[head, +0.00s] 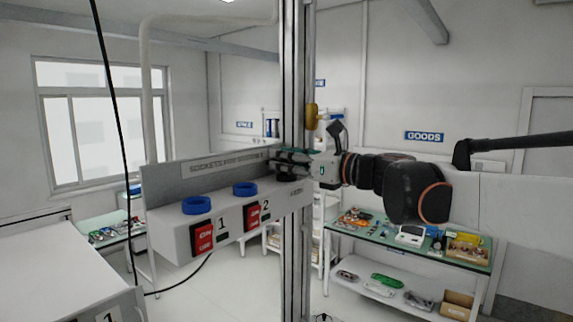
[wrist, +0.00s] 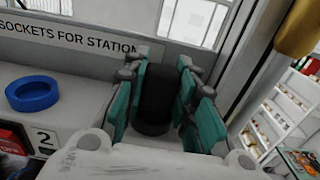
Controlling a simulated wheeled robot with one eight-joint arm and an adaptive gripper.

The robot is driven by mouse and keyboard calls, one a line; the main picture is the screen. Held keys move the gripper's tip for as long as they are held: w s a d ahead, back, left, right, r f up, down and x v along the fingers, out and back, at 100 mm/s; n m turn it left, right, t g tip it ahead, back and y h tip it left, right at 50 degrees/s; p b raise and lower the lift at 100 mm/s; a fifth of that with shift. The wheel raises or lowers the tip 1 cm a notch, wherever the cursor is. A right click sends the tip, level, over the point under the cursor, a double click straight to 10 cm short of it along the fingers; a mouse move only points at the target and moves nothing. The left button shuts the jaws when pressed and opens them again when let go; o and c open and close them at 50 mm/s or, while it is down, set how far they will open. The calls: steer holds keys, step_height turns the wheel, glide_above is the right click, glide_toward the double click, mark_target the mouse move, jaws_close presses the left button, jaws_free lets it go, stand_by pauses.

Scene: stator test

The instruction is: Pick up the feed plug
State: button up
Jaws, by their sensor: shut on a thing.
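The feed plug is a black upright cylinder (wrist: 158,98) in the middle of the wrist view. My gripper (wrist: 160,105) has its teal-padded fingers on both sides of the plug and is shut on it. In the head view my gripper (head: 290,162) is at the right end of the white socket box (head: 228,222), and a dark part of the plug (head: 286,178) shows below the fingers.
Two blue socket rings (head: 197,205) (head: 245,188) sit on the box above red switches marked 1 and 2. A sign panel (head: 215,168) stands behind them. A vertical metal post (head: 296,240) is close by. A green-topped table (head: 375,237) holding parts stands at right.

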step_height(320, 180, up, 20)
steer(key=b, duration=0.2)
steer(key=shift+b, duration=0.35)
stand_by(0.7)
